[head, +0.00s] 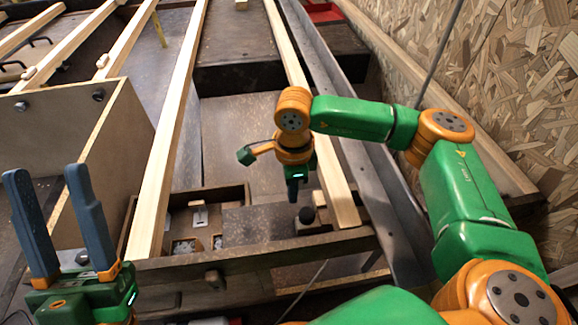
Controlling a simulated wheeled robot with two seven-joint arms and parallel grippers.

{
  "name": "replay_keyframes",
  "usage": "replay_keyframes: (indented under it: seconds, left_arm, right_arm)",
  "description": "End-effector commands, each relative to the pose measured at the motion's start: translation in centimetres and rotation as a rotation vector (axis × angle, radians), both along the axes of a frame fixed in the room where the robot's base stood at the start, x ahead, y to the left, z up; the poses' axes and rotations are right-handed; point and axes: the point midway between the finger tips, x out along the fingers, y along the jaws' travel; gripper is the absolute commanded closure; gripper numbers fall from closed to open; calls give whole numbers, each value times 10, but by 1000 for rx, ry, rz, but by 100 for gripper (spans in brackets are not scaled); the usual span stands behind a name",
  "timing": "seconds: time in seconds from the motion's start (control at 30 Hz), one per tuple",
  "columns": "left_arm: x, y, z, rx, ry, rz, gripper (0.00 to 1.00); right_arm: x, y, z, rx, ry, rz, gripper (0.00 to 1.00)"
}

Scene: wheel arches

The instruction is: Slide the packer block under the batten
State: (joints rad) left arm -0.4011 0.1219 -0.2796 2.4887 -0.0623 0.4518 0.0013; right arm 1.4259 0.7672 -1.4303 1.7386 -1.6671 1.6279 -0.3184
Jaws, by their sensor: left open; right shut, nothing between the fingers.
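A long pale batten (338,197) runs away from me right of centre, its near end at the dark wooden frame. My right gripper (292,199) points down, shut and empty, just left of and above the block. My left gripper (42,172) is open and empty at the lower left, far from the block, fingers pointing up.
Another batten (165,160) runs left of centre. A wooden box (110,130) stands at left. A shallow compartment tray (238,188) lies between the battens. A metal rail (375,190) and chipboard wall (510,90) bound the right.

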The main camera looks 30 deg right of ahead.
Motion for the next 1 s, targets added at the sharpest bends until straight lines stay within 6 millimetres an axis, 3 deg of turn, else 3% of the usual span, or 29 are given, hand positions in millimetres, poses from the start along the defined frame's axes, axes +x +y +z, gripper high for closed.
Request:
replay_keyframes:
  seconds: [0.17, 0.3, 0.5, 0.6, 0.77, 1.0]
  left_arm:
    - [38, -3, -30, 61, 256, 26, 50]
    - [65, -3, -70, 120, 505, 49, 50]
    - [82, 2, -128, 190, 811, 76, 50]
    - [83, 4, -148, 211, 909, 83, 50]
    - [82, 6, -163, 226, 977, 87, 50]
    - [82, 6, -164, 227, 981, 88, 50]
  right_arm:
    - [0, 0, 20, 1, -1, 0, 100]
    - [0, 0, 38, 0, -2, 0, 100]
    - [0, 0, 58, 1, -1, 0, 100]
    - [0, 0, 64, 0, -1, 0, 100]
    - [0, 0, 67, 0, 0, 0, 100]
    - [0, 0, 67, 0, 0, 0, 100]
